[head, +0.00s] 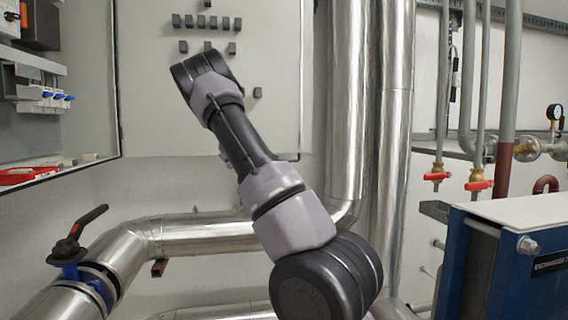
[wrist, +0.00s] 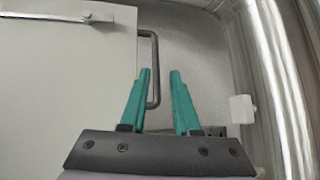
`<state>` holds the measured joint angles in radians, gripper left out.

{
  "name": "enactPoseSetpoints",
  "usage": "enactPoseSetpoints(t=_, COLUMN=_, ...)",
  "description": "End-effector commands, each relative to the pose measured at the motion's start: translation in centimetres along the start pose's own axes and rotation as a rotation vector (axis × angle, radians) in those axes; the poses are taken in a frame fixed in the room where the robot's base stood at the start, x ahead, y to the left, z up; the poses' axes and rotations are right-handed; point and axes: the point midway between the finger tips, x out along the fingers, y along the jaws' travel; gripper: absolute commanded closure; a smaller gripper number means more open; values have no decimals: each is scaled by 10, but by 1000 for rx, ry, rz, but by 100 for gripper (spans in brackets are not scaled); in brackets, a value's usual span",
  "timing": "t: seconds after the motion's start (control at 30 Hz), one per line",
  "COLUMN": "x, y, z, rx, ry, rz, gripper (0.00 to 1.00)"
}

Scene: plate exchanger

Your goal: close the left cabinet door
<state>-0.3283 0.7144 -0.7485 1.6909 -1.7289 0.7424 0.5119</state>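In the wrist view a pale flat cabinet door (wrist: 65,90) fills the left side, with a dark grey bar handle (wrist: 156,55) at its right edge. My gripper (wrist: 160,72) is open, with two teal fingers apart. The handle's lower part shows between the fingers; whether they touch it I cannot tell. In the head view a pale cabinet panel (head: 150,110) with several black knobs stands behind my arm, and an open cabinet interior shows at the left edge. My gripper cannot be made out there. I cannot tell whether the two views show the same door.
In the head view, shiny pipes (head: 345,90) stand right of the cabinet, and a lower pipe (head: 190,235) runs below it. A black-handled valve (head: 68,250) is at the lower left. A blue exchanger (head: 510,265) stands at the right. A white block (wrist: 242,108) is right of my fingers.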

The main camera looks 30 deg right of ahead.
Motion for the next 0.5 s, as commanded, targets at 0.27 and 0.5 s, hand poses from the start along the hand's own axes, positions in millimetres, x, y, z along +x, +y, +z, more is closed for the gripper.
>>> enactPoseSetpoints(t=0.27, x=15, y=1, z=-21, rx=-83, ry=29, rz=68, gripper=70)
enactPoseSetpoints(t=0.5, x=56, y=3, z=-21, rx=-82, ry=27, rz=66, gripper=70)
